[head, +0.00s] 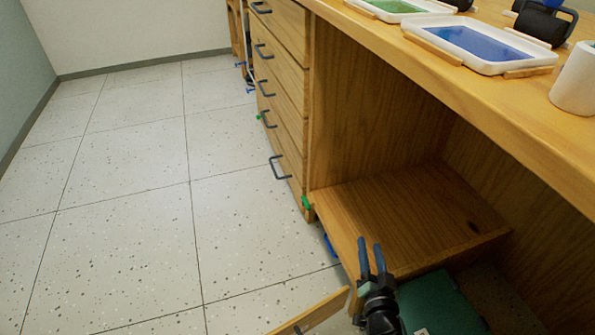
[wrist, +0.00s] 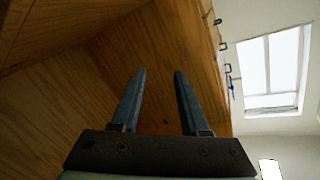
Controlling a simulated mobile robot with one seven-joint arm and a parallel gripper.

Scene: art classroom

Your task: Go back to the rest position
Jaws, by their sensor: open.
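My gripper (head: 371,256) is at the bottom of the head view, in front of the wooden shelf (head: 415,205) under the counter. Its two blue-grey fingers are apart with nothing between them. In the wrist view my gripper (wrist: 153,85) is also open and empty, with wooden panels (wrist: 150,45) of the cabinet behind the fingers. I cannot tell from these views whether the fingers touch any wood.
The wooden counter (head: 450,85) overhangs on the right, with a blue paint tray (head: 480,46), a green paint tray (head: 395,8) and a white cylinder (head: 575,80). Drawers (head: 265,70) with dark handles stand left of the shelf. The speckled floor (head: 120,220) at left is clear.

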